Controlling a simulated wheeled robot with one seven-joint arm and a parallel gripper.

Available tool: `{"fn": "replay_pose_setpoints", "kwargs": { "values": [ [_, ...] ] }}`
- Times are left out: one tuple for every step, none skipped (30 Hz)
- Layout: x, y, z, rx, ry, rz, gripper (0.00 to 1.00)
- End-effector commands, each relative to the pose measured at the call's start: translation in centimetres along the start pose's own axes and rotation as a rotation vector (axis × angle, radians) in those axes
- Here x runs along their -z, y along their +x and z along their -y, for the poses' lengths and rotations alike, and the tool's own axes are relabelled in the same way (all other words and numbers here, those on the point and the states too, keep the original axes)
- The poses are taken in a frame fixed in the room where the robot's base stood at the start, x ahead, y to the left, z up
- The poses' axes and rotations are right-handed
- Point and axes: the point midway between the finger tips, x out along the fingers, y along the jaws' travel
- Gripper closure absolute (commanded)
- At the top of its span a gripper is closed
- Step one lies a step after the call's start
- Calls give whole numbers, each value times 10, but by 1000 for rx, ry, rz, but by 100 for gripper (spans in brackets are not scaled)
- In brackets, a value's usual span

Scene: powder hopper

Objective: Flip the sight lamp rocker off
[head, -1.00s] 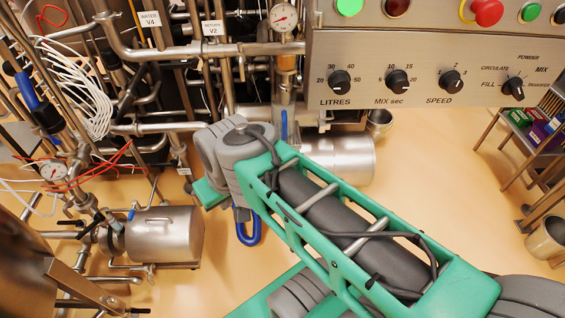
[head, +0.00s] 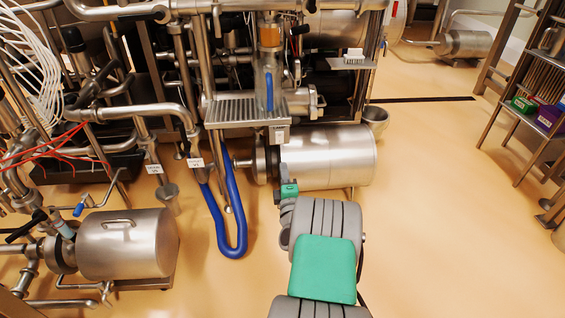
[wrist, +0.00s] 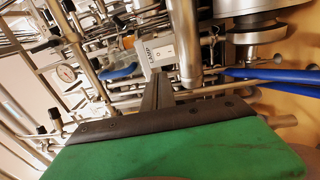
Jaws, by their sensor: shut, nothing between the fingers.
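The sight lamp rocker (wrist: 166,51) is a small light switch on a pale box (wrist: 160,54) marked LAMP, in the upper middle of the wrist view. Which side of the rocker is pressed is too small to tell. My gripper (wrist: 157,78) is shut and empty, its dark fingertips just below the box in that picture. Whether they touch it I cannot tell. In the head view my gripper (head: 282,166) points away from me, below a small pale box (head: 279,134) under the grated shelf. The rocker face cannot be made out there.
A grated metal shelf (head: 247,108) and a sight glass with amber fitting (head: 269,37) are above my gripper. A steel motor (head: 325,157) lies close on the right, a blue hose loop (head: 233,215) on the left. Open floor (head: 440,200) lies to the right.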

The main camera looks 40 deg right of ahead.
Motion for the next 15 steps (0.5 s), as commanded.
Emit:
{"fn": "replay_pose_setpoints", "kwargs": {
  "values": [
    [-7, -3, 4, -13, -14, 21, 100],
    [-9, -4, 3, -18, -20, 28, 100],
    [-10, -4, 2, -20, -23, 30, 100],
    [-10, -4, 0, -20, -23, 30, 100],
    [-10, -4, 0, -19, -23, 29, 100],
    [-10, -4, 0, -19, -23, 29, 100],
    [-9, -4, 0, -18, -23, 29, 100],
    [-9, -4, 0, -18, -23, 28, 100],
    [-9, -4, 0, -17, -23, 28, 100],
    [-9, -3, 0, -17, -23, 28, 100],
    [-9, -2, 0, -17, -23, 27, 100],
    [-9, -1, 0, -17, -23, 27, 100],
    [-9, 1, 0, -16, -24, 27, 100],
    [-9, 3, 0, -16, -23, 26, 100],
    [-8, 7, -1, -15, -22, 25, 100]
  ]
}}
